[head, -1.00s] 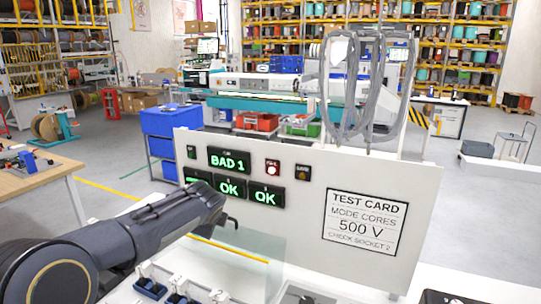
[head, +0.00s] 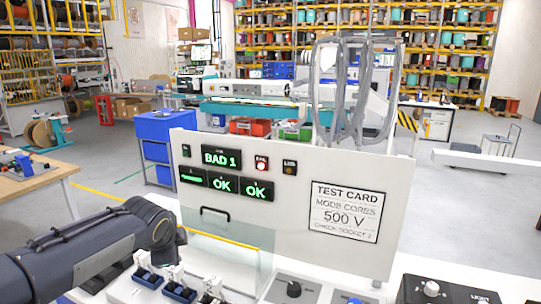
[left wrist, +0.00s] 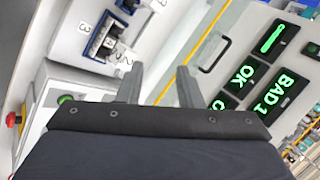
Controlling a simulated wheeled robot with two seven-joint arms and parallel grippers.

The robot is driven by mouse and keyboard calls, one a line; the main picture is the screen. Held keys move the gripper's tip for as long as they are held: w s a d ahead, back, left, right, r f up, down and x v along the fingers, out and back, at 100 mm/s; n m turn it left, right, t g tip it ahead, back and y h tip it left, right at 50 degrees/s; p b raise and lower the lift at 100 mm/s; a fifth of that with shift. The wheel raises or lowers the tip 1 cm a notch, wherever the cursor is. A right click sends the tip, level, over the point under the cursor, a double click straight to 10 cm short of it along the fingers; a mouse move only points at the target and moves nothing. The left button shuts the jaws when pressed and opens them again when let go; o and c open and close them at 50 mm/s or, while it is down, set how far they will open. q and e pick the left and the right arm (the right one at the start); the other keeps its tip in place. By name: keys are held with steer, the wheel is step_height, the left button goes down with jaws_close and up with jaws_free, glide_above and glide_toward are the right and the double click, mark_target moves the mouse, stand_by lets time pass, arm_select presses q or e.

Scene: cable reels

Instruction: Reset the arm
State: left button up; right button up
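My left arm reaches in from the left in the head view, its wrist low in front of the test panel (head: 290,225). Its fingers do not show clearly there. In the left wrist view my left gripper (left wrist: 158,88) has its two fingers apart with nothing between them. The panel shows a green "BAD 1" display (head: 221,157), which also shows in the left wrist view (left wrist: 276,103), two "OK" displays and a lit red lamp (head: 261,164). A test card (head: 345,212) reading 500 V is on the panel. My right gripper is not in view.
Numbered sockets with blue parts (head: 180,290) sit on the bench below the panel, beside a clear cover with a black handle (head: 215,213). Grey cable coils (head: 350,95) hang above the panel. A wooden table (head: 35,180) stands at left. Open floor lies beyond.

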arm_select(q)
steer(key=s+a+f+n+g+h, duration=0.1)
steer(key=s+a+f+n+h, duration=0.15)
steer(key=s+n, duration=1)
steer(key=s+d+f+n+h+b, duration=0.1)
steer(key=s+d+f+n, duration=0.1)
steer(key=s, duration=0.8)
steer(key=s+d+f+n+g+h, duration=0.1)
steer(key=s+f, duration=0.3)
steer(key=s, duration=0.6)
steer(key=shift+d+f+n+b, duration=0.25)
steer(key=shift+d+n+b, duration=0.1)
steer(key=shift+d+n, duration=0.5)
